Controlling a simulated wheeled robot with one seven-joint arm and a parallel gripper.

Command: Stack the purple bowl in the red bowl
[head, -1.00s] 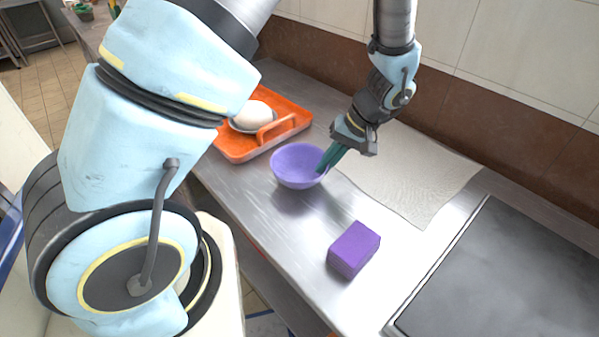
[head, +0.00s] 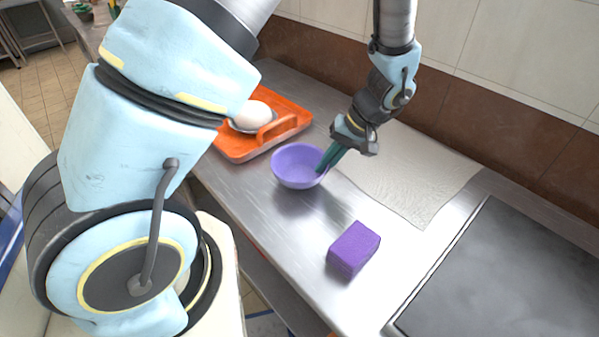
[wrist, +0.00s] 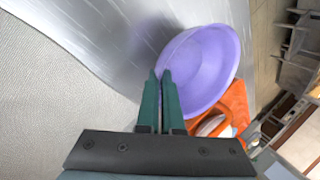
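The purple bowl (head: 298,168) is at the middle of the metal counter, upright or nearly so. I cannot tell whether its base touches the counter. My gripper (head: 326,164) is at the bowl's right rim, fingers pointing down and left. In the wrist view the two green fingers (wrist: 162,82) are nearly together, with the near rim of the purple bowl (wrist: 208,65) pinched at their tips. I see no red bowl in either view.
An orange tray (head: 237,149) holding a white rounded thing (head: 252,115) on a dish stands behind the bowl. A purple block (head: 354,249) lies in front. A pale mat (head: 415,180) and a dark flat plate (head: 500,275) are to the right.

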